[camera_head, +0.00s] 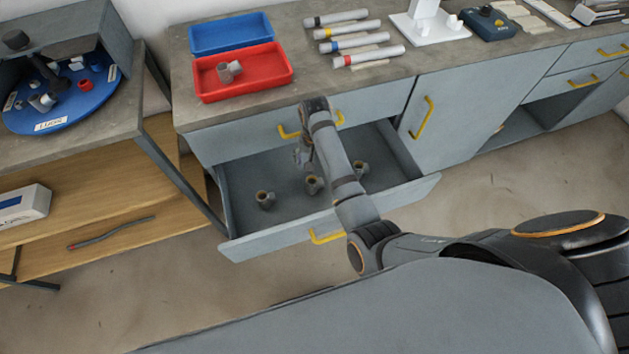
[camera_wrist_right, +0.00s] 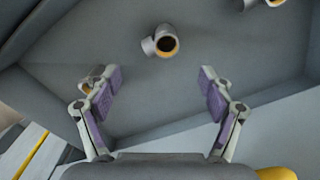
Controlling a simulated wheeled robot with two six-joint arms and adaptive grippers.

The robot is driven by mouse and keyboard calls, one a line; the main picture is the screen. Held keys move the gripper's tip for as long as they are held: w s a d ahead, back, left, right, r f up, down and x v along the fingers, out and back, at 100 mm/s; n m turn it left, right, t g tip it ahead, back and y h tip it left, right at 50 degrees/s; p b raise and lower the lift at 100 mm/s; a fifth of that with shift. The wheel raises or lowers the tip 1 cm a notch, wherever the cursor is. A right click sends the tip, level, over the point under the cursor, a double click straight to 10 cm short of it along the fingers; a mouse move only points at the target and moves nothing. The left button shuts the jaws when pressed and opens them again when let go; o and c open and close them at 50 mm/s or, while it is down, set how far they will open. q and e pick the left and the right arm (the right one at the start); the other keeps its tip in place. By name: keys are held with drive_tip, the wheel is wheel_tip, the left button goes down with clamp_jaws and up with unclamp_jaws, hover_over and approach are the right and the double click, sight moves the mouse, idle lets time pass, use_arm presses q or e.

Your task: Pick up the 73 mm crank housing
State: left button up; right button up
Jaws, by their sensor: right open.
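Three small grey housings with yellow-ringed openings are in the open drawer (camera_head: 288,214): one at the left (camera_head: 264,200), one in the middle (camera_head: 313,185) and one at the right (camera_head: 360,169). I cannot tell which is the 73 mm one. My right gripper (camera_head: 302,157) is over the drawer, close to the middle housing. In the right wrist view my right gripper (camera_wrist_right: 158,86) is open and empty. One housing (camera_wrist_right: 163,42) lies ahead of the gap, another (camera_wrist_right: 91,79) is partly behind the left finger, and a third (camera_wrist_right: 265,2) is cut off at the top.
The drawer's front panel (camera_head: 280,237) and side walls surround the housings. A red tray (camera_head: 243,89) with a grey part and a blue tray (camera_head: 231,37) stand on the bench. Several rods (camera_head: 352,35) lie beside them. A blue turntable (camera_head: 64,112) is at the left.

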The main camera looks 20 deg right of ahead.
sight(311, 180)
idle(0.4)
